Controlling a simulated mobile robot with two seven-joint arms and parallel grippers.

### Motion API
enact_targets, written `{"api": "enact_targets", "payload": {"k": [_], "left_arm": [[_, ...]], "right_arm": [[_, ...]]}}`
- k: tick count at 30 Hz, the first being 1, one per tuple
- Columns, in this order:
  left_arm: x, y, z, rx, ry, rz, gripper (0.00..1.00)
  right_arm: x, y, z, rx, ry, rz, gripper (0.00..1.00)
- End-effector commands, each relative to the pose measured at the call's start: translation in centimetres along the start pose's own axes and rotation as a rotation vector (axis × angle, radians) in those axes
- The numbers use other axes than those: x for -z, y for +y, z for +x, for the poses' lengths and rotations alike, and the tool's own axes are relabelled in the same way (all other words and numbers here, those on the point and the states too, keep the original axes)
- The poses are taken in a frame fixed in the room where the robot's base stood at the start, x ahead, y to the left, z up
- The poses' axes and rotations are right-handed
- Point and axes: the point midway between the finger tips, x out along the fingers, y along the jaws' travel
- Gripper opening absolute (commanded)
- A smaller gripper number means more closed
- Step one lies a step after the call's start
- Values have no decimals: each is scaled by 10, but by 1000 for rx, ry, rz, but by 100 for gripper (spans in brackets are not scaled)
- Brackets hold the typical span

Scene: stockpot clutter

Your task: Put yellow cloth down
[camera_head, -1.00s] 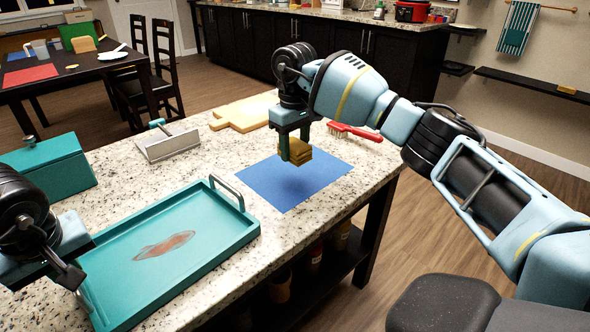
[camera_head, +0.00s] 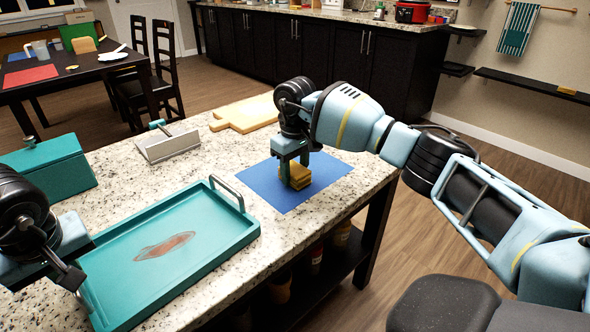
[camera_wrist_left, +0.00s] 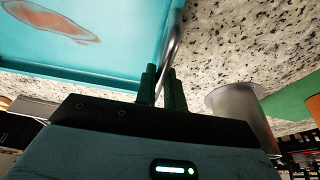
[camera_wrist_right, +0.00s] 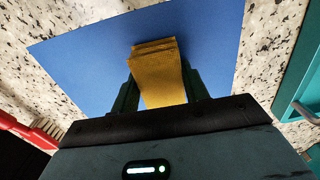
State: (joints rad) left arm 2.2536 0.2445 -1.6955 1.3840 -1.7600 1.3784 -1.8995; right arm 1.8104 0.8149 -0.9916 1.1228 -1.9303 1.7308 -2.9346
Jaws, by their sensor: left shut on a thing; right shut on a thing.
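The folded yellow cloth (camera_head: 296,179) is between the fingers of my right gripper (camera_head: 295,168), low over the blue mat (camera_head: 270,188). It appears to be touching the mat. In the right wrist view the cloth (camera_wrist_right: 160,75) is gripped between both fingers, with the mat (camera_wrist_right: 90,65) around it. My left gripper (camera_wrist_left: 163,88) is shut on the metal handle (camera_wrist_left: 172,50) of the teal tray (camera_wrist_left: 110,45). In the head view the tray (camera_head: 215,250) lies flat on the counter, with a reddish-brown stain on its floor.
A red brush (camera_wrist_right: 22,130) lies beside the mat in the right wrist view.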

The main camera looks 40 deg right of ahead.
Motion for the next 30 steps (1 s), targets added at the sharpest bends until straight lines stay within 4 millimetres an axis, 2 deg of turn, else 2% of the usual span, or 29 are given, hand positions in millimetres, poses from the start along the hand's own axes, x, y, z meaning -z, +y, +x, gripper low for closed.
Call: {"api": "enact_targets", "payload": {"k": [4,5,9,20,25,30], "left_arm": [[0,0,0,0,0,0,0],[0,0,0,0,0,0,0],[0,0,0,0,0,0,0],[0,0,0,0,0,0,0],[0,0,0,0,0,0,0],[0,0,0,0,0,0,0]], "right_arm": [[0,0,3,0,0,0,19],[0,0,3,0,0,0,49],[0,0,3,0,0,0,67],[0,0,-2,0,1,0,67],[1,0,-24,-1,4,0,67],[1,0,-59,0,5,0,67]]}}
